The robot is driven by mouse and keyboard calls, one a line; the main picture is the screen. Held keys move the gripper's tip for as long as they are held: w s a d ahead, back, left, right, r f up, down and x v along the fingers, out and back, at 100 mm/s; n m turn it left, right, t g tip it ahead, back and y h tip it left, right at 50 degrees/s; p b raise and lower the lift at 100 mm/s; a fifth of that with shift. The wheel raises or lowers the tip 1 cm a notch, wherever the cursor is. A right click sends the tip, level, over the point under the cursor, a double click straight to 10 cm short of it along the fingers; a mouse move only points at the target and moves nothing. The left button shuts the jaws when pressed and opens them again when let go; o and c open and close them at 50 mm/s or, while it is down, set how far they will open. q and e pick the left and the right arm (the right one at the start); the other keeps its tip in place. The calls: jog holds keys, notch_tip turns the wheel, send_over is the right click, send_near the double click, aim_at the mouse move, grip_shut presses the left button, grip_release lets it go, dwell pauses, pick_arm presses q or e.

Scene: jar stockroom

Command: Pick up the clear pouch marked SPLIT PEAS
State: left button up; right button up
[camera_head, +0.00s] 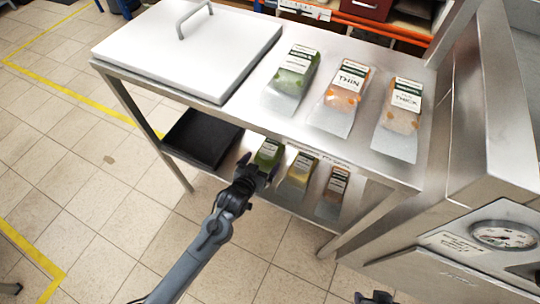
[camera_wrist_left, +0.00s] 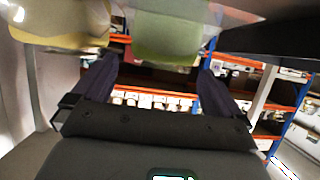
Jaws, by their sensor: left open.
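I cannot read the words SPLIT PEAS on any pouch. On the lower shelf stand a green pouch (camera_head: 268,153), a yellow pouch (camera_head: 301,170) and a brownish pouch (camera_head: 334,188), with labels too small to read. My left gripper (camera_head: 259,168) is open and empty at the shelf's front edge, just in front of the green pouch. In the left wrist view the green pouch (camera_wrist_left: 165,35) lies ahead, between the lines of the open fingers (camera_wrist_left: 154,78), and the yellow pouch (camera_wrist_left: 70,25) is at upper left. A dark tip of my right gripper (camera_head: 375,297) shows at the bottom edge.
A black tray (camera_head: 203,137) sits left on the lower shelf. A gauge (camera_head: 503,235) is at right.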

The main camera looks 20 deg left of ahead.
aim_at(268, 153)
pick_arm(q)
jog(key=shift+x, duration=1.05)
jog(key=b+x, duration=0.1)
jog(key=x, duration=0.1)
jog(key=b+x, duration=0.2)
jog(key=shift+w+a+f, duration=0.1)
jog(key=shift+a+f, duration=0.05)
jog(key=shift+f, duration=0.25)
jog(key=shift+w+f, duration=0.1)
jog(key=shift+w, duration=0.3)
